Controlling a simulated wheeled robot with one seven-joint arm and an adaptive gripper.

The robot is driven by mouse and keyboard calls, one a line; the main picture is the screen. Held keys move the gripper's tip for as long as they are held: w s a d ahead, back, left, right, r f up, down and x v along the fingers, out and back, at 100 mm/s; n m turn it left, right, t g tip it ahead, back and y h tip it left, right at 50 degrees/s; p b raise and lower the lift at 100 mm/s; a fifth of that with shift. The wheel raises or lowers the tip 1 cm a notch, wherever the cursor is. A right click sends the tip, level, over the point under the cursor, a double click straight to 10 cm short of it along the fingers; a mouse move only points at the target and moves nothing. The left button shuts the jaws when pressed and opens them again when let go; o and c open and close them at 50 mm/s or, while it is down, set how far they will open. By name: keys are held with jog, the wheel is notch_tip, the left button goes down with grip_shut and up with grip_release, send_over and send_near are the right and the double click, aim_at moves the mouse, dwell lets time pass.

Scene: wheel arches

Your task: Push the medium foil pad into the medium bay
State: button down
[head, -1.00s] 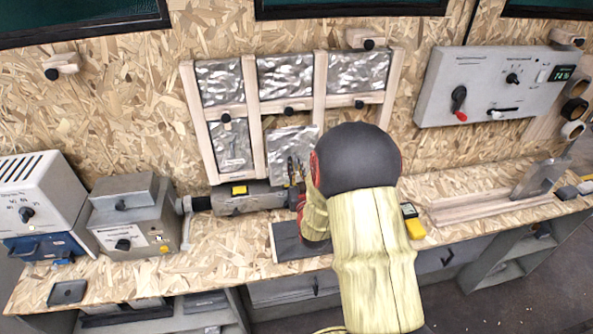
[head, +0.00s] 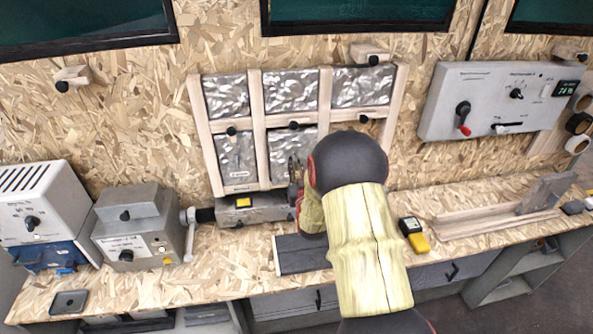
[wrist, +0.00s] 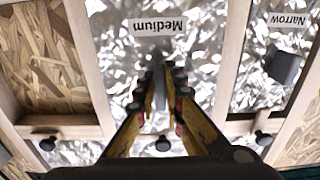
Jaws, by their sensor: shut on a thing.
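The medium foil pad (head: 284,142) is a silvery crinkled panel in the lower middle bay of the wooden frame (head: 257,105). In the wrist view the pad (wrist: 205,65) carries an upside-down "Medium" label and lies between two wooden studs. I cannot tell whether it sits flush with them. My gripper (head: 296,172) is in front of the pad and partly hidden by my arm.
The narrow foil pad (wrist: 250,85) fills the neighbouring bay, with a dark knob (wrist: 284,65). The bay on the other side shows bare chipboard (wrist: 45,65). A grey wall control box (head: 490,100) is to the right. Boxed machines (head: 140,225) and a yellow-black tool (head: 414,235) stand on the bench.

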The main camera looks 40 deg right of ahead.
jog(key=shift+b+x, duration=1.05)
jog(key=shift+x, duration=0.8)
jog(key=shift+w+d+b, duration=0.1)
jog(key=shift+w+b, duration=0.2)
jog(key=c, duration=1.9)
grip_release()
jog(key=shift+o, duration=0.4)
jog(key=v, duration=2)
jog(key=shift+s+d+f, duration=0.1)
